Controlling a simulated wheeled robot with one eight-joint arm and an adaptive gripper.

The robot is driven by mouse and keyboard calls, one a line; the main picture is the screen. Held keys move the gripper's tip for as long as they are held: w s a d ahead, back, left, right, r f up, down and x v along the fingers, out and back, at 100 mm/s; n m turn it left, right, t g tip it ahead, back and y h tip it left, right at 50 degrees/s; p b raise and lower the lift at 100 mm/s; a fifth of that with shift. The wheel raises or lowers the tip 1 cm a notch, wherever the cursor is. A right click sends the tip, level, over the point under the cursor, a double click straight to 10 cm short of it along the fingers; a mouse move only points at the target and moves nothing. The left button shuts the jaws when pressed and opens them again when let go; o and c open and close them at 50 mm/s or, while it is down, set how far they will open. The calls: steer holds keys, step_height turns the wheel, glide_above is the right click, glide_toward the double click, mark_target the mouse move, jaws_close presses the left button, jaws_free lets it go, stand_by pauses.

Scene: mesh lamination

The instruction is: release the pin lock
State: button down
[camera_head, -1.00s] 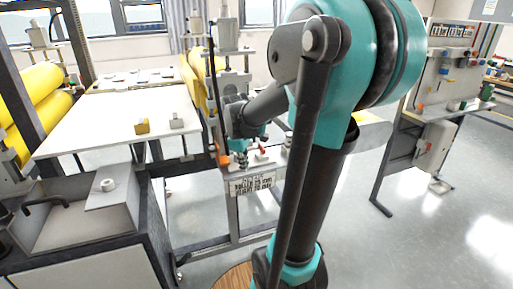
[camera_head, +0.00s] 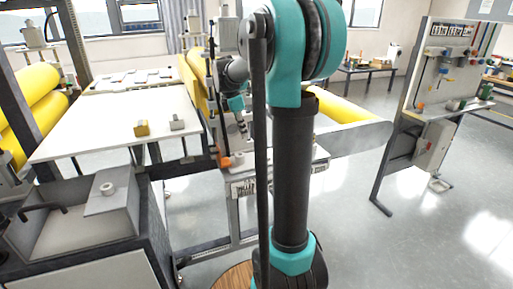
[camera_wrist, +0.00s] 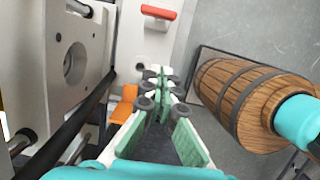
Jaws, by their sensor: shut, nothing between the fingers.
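My gripper (camera_head: 243,130) is above the machine's white bench in the head view, pointing down and partly in front of the machine frame. In the wrist view its green-padded fingers (camera_wrist: 158,80) meet at the tips, shut and empty. A red-topped handle on a pale block (camera_wrist: 160,12) lies beyond the fingertips, apart from them. An orange block (camera_wrist: 124,103) is just left of the fingers; it also shows at the bench's left end in the head view (camera_head: 223,161). I cannot tell which part is the pin lock. My arm hides part of the bench.
A pale plate with a round bore (camera_wrist: 72,60) and a dark bar (camera_wrist: 75,125) stand close left of the fingers. A white table (camera_head: 100,130) and yellow rolls (camera_head: 30,92) are at left. A tool panel (camera_head: 445,75) stands right, with open floor before it.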

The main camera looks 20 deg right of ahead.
steer(key=x, duration=0.9)
steer(key=shift+f, duration=0.25)
steer(key=shift+d+f, duration=0.25)
steer(key=shift+d, duration=1.85)
